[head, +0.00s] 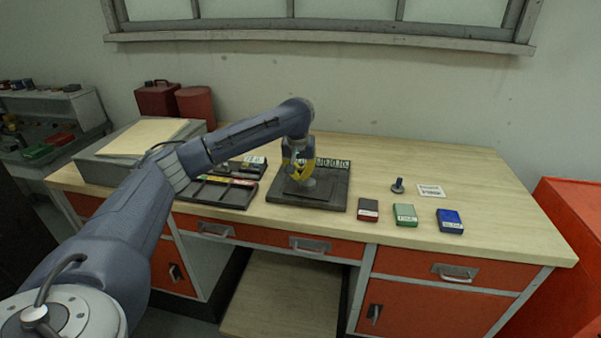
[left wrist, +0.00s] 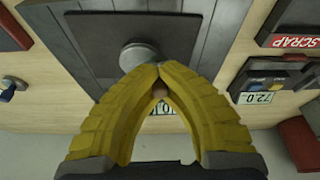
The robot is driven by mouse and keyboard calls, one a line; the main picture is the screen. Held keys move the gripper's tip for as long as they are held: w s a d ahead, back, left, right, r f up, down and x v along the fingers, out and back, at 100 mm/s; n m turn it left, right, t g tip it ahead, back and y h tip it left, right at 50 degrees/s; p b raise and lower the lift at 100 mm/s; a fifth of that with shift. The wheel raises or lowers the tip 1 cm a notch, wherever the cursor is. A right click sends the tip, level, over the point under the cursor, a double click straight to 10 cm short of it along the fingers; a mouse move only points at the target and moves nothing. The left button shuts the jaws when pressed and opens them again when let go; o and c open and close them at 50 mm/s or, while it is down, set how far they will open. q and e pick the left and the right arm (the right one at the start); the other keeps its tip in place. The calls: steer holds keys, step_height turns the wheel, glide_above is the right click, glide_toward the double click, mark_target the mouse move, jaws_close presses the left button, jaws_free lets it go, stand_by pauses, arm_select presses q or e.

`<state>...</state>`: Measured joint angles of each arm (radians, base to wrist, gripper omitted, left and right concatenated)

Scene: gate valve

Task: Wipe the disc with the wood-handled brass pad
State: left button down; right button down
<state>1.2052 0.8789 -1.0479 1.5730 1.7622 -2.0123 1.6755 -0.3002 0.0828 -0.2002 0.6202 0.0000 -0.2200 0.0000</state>
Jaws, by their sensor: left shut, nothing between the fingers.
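My left gripper (head: 298,173) is shut and empty over the dark fixture plate (head: 330,193). Its yellow fingertips meet in the left wrist view (left wrist: 158,68), overlapping the near edge of the round grey disc (left wrist: 137,53) in the picture; I cannot tell whether they touch it. The disc also shows below the fingers in the head view (head: 307,183). A small brown rounded piece (left wrist: 159,93) shows in the gap between the fingers, mostly hidden; it may be the wood handle. No brass face is visible. My right gripper is not in view.
A dark divided tray (head: 222,195) lies left of the plate. Red (head: 368,209), green (head: 405,215) and blue (head: 450,221) boxes line the bench front. A small dark knobbed item (head: 398,186) stands by a white card (head: 431,191). The right bench end is clear.

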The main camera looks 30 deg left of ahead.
arm_select(q)
steer(key=shift+d, duration=0.15)
steer(key=shift+w+d, duration=0.35)
steer(key=shift+d, duration=0.5)
steer(key=shift+w+d, duration=0.3)
steer(key=shift+d, duration=0.6)
steer(key=shift+w+d, duration=0.35)
steer(key=shift+d, duration=0.5)
steer(key=shift+a, duration=0.1)
steer(key=shift+s+a, duration=0.25)
steer(key=shift+a, duration=0.4)
steer(key=shift+s+a, duration=0.25)
steer(key=shift+a, duration=0.4)
steer(key=shift+s+a+f, duration=0.1)
steer(key=shift+s+a, duration=0.15)
steer(key=shift+a, duration=0.45)
steer(key=shift+s+a+f, duration=0.1)
steer(key=shift+s+a, duration=0.15)
steer(key=shift+a, duration=0.4)
steer(key=shift+r, duration=0.1)
steer(key=shift+r, duration=3)
